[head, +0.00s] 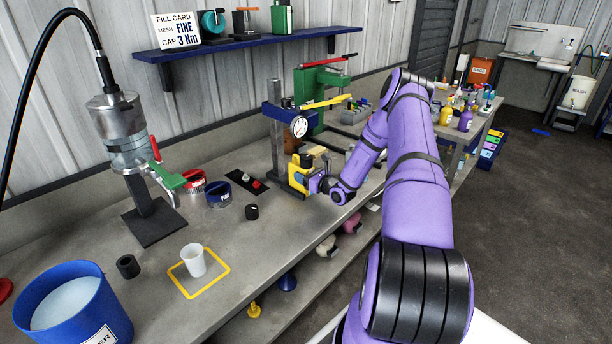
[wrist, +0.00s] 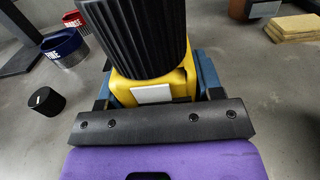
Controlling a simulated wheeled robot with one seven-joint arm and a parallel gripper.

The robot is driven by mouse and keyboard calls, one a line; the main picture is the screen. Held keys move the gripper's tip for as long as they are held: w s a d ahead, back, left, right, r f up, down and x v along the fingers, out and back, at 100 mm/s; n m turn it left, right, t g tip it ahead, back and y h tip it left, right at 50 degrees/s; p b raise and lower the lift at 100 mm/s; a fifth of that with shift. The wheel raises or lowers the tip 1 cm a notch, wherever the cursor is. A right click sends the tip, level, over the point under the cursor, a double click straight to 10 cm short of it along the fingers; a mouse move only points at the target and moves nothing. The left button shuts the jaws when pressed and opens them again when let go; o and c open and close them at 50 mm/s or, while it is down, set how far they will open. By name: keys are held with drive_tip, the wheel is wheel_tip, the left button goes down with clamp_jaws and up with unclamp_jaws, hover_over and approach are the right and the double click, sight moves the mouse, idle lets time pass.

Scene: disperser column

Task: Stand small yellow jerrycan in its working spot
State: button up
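The small yellow jerrycan (wrist: 187,77) is in the wrist view, with a white label and a large black ribbed cap (wrist: 138,35) toward the camera. My gripper (wrist: 157,92) has a dark blue finger against each side of its body and appears shut on it. In the head view the yellow jerrycan (head: 297,172) is at the middle of the bench, in front of the dial-gauge stand, with my gripper (head: 309,182) at its right side. Whether its base touches the bench is hidden. A yellow square outline (head: 222,284) on the bench holds a white cup (head: 194,260).
A blue tub (head: 75,310) stands front left, near a metal disperser column (head: 150,205). Red and blue rings (head: 218,193) and a black cap (head: 252,212) lie left of my gripper. A green press (head: 325,85) stands behind. The bench front between cup and gripper is clear.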

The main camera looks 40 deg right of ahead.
drive_tip(key=o, duration=0.5)
drive_tip(key=shift+s, duration=0.1)
drive_tip(key=s, duration=0.7)
drive_tip(key=s+d, duration=0.1)
drive_tip(key=s, duration=0.2)
drive_tip(key=shift+s, duration=0.3)
